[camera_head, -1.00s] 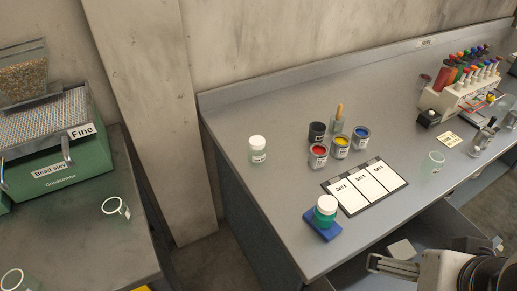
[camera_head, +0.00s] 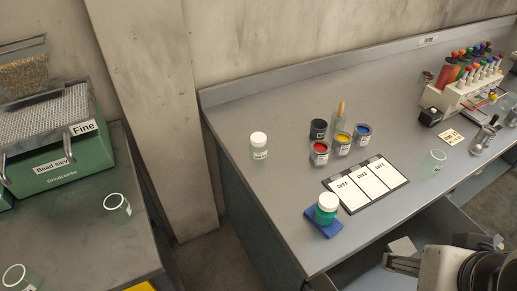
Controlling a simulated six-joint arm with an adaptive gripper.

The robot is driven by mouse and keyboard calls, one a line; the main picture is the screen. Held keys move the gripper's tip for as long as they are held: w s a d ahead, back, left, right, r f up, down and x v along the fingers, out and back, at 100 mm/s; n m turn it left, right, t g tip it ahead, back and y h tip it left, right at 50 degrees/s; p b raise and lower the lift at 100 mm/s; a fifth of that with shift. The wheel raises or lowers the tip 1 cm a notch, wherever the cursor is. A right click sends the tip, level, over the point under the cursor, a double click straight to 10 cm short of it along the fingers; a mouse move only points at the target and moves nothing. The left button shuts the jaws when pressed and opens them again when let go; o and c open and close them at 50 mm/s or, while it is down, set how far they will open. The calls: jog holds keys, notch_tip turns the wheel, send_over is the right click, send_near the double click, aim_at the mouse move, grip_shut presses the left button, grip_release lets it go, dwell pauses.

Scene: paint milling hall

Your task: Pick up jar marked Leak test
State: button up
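A clear jar with a white lid (camera_head: 259,146) stands upright at the left part of the grey bench; its label is too small to read. A second white-lidded jar (camera_head: 326,209), with green contents, stands on a blue pad (camera_head: 322,226) near the bench's front edge. I cannot tell which is marked Leak test. My gripper (camera_head: 432,257) is at the lower right, off the front of the bench and apart from both jars. Its fingers are only partly visible and cut by the view, so its opening is unclear.
Open paint tins in red (camera_head: 319,153), yellow (camera_head: 342,143) and blue (camera_head: 362,134) stand behind a three-panel card board (camera_head: 365,183). A dark tin (camera_head: 318,130) is beside them. An empty glass (camera_head: 434,161) and a bottle rack (camera_head: 462,96) are to the right.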

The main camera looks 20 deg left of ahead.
jog(key=w+a+r+n+t+y, duration=0.1)
jog(key=w+a+r+t+y, duration=0.15)
jog(key=w+a, duration=0.65)
jog(key=w+a+r+n+t+y, duration=0.1)
jog(key=w+a+r+y, duration=0.15)
jog(key=w+a, duration=0.65)
jog(key=m+t+h, duration=0.4)
send_over(253, 150)
notch_tip(253, 150, down, 16)
jog(key=s+f+h, duration=0.1)
jog(key=f, duration=0.1)
jog(key=s+f+h, duration=0.1)
jog(key=f, duration=0.2)
jog(key=s+f, duration=0.1)
jog(key=f, duration=0.1)
jog(key=shift+s+a+f+h, duration=0.2)
jog(key=shift+s+a+h, duration=0.1)
jog(key=shift+h, duration=0.1)
jog(key=shift+s+f+h, duration=0.3)
jog(key=shift+f, duration=0.1)
jog(key=shift+w+f, duration=0.1)
jog(key=shift+x, duration=1.2)
